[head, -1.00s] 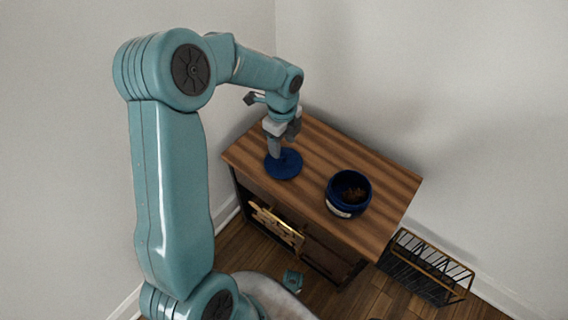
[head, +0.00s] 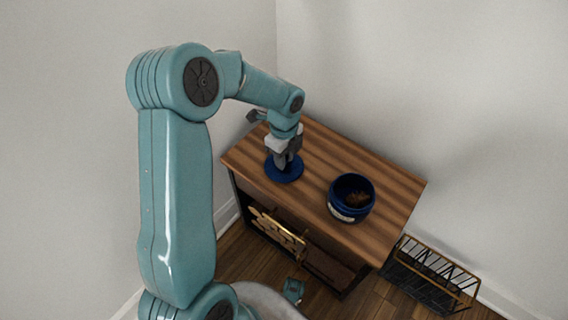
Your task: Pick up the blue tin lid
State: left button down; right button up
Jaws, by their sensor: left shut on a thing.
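The blue tin lid (head: 285,174) is a round dark blue disc at the left part of the wooden cabinet top. My left gripper (head: 283,162) points down over the middle of the lid and is shut on it, hiding part of it. I cannot tell whether the lid is touching the wood or slightly above it. The open blue tin (head: 351,198) stands to the right, with a pale label and something brown inside. My right gripper is not clearly in view.
The wooden cabinet (head: 372,167) has clear top space behind and between lid and tin. A black and gold wire rack (head: 430,275) stands on the floor to the right. Plain walls rise behind.

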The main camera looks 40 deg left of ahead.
pick_arm(q)
notch_tip(320, 180, up, 20)
jog(key=p, duration=0.7)
jog(key=shift+w, duration=0.3)
